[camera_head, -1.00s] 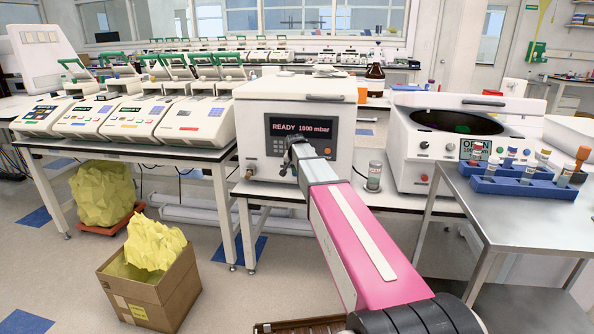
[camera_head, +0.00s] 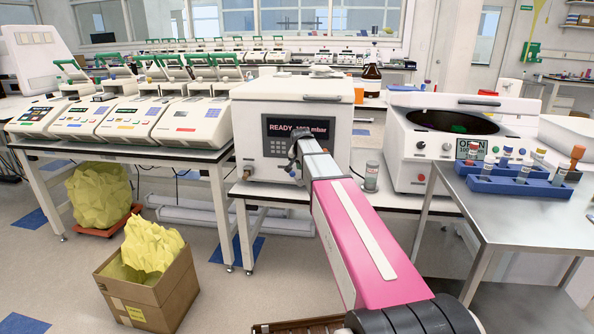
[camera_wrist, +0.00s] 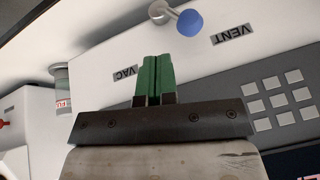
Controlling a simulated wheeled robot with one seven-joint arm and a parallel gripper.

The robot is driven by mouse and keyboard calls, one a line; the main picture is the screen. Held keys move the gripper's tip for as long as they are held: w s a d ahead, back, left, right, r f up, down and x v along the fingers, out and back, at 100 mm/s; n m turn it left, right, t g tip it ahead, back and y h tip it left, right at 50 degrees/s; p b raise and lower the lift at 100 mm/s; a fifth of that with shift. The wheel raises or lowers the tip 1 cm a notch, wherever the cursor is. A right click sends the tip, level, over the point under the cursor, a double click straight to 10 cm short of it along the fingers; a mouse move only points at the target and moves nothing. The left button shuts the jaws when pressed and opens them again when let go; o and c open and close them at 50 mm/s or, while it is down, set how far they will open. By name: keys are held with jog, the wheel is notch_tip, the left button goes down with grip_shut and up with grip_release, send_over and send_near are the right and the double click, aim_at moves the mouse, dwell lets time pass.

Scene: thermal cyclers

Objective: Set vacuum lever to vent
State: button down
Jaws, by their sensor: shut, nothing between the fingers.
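The vacuum lever shows in the wrist view as a metal stub with a blue knob (camera_wrist: 190,22), on the white front panel of the vacuum unit (camera_head: 250,101). The knob sits nearer the VENT label (camera_wrist: 231,34) than the VAC label (camera_wrist: 124,72). My gripper (camera_wrist: 166,58) has green fingers, shut and empty. Its fingertips appear just below the lever in the wrist picture, and I cannot tell whether they touch it.
A small capped bottle (camera_head: 371,177) stands right of my arm on the bench. Further right are an open centrifuge (camera_head: 405,150) and a steel table (camera_head: 520,210) with a blue tube rack (camera_head: 500,188). Several thermal cyclers (camera_head: 190,122) stand left. A keypad (camera_wrist: 283,98) is beside my gripper.

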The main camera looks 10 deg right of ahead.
jog(key=v, duration=1)
jog(key=s+f+n+g, duration=0.5)
jog(key=s+f, duration=2.4)
jog(key=s, duration=0.2)
jog(key=shift+d+f+n+y, duration=0.4)
jog(key=shift+d, duration=0.1)
